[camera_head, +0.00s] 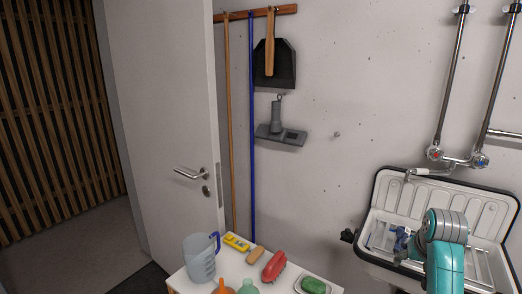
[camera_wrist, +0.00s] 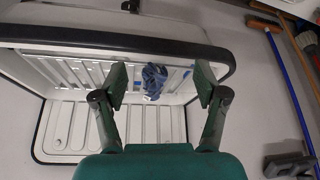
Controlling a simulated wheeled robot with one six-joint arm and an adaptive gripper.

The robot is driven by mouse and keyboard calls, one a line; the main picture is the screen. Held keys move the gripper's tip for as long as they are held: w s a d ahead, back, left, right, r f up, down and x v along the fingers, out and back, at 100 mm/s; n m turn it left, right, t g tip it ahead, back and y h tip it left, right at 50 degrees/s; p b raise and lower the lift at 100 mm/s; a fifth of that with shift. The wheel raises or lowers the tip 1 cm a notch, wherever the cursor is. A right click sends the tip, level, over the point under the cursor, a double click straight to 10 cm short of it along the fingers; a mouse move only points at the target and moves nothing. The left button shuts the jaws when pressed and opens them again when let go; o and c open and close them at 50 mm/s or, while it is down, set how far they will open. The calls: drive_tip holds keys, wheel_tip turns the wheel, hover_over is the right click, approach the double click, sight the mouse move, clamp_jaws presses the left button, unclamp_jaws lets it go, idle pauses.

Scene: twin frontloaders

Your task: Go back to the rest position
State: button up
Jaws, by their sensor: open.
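My gripper (camera_wrist: 160,88) shows in the wrist view with its two fingers spread wide and nothing between them. Past the fingertips, a blue item (camera_wrist: 154,80), perhaps a cloth, lies in the white sink (camera_wrist: 50,74) with a black rim. In the head view, my teal and grey arm stands in front of the right part of the sink (camera_head: 384,202). My gripper is hidden there. The blue item (camera_head: 401,239) shows just left of my arm.
A white table (camera_head: 208,288) at the bottom holds a measuring jug (camera_head: 199,260), a red brush (camera_head: 274,266) and a green sponge on a dish (camera_head: 313,285). Pipes and taps (camera_head: 456,161) are above the sink. A door (camera_head: 165,120) stands at left; brooms hang on the wall.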

drive_tip(key=s+a+f+n+t, duration=0.1)
drive_tip(key=s+a+f, duration=0.3)
drive_tip(key=f, duration=0.5)
drive_tip(key=s+a+f+t, duration=0.1)
drive_tip(key=s+a+f, duration=0.35)
drive_tip(key=f, duration=0.45)
drive_tip(key=s+a+f+t, duration=0.1)
drive_tip(key=s+a+f, duration=0.3)
drive_tip(key=s, duration=0.2)
drive_tip(key=s+a+f+t, duration=0.2)
drive_tip(key=s+a+f, duration=0.15)
drive_tip(key=s, duration=0.35)
drive_tip(key=s+a+n+t, duration=0.1)
drive_tip(key=s+a, duration=0.3)
drive_tip(key=s, duration=0.6)
drive_tip(key=s+a+r+n+t+y, duration=0.1)
drive_tip(key=s+a+r+t, duration=0.1)
drive_tip(key=s+r, duration=0.6)
drive_tip(key=s+a+r+n+t, duration=0.1)
drive_tip(key=s+a+r+t, duration=0.1)
drive_tip(key=s+r, duration=0.6)
drive_tip(key=s, duration=0.6)
drive_tip(key=shift+s+a+r+y, duration=0.3)
drive_tip(key=shift+s+y, duration=0.05)
drive_tip(key=shift+y, duration=0.05)
